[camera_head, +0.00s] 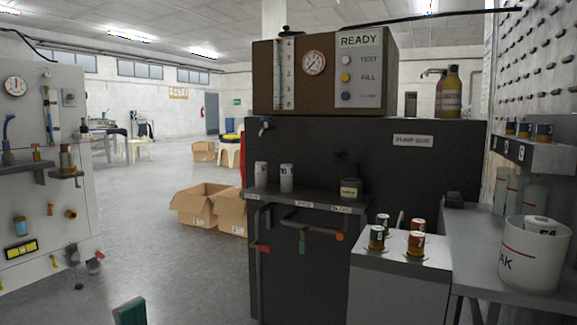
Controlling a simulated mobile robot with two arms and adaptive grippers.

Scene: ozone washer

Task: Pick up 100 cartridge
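No label reading 100 is clear in this view. Two white cylinders stand on the dark machine's ledge; the right one (287,178) bears a dark mark that may start with "10", and the left one (261,175) has a mark too small to read. Three dark-blue and orange cartridges (544,132) stand on a wall shelf at right. Neither of my grippers can be made out for sure.
A white bucket (535,265) with a white item in it stands on the right bench. A dark jar (350,189) is on the ledge (310,200). Cardboard boxes (200,205) lie on the floor behind. A teal block (130,311), unclear what, shows at the bottom. Floor at left is clear.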

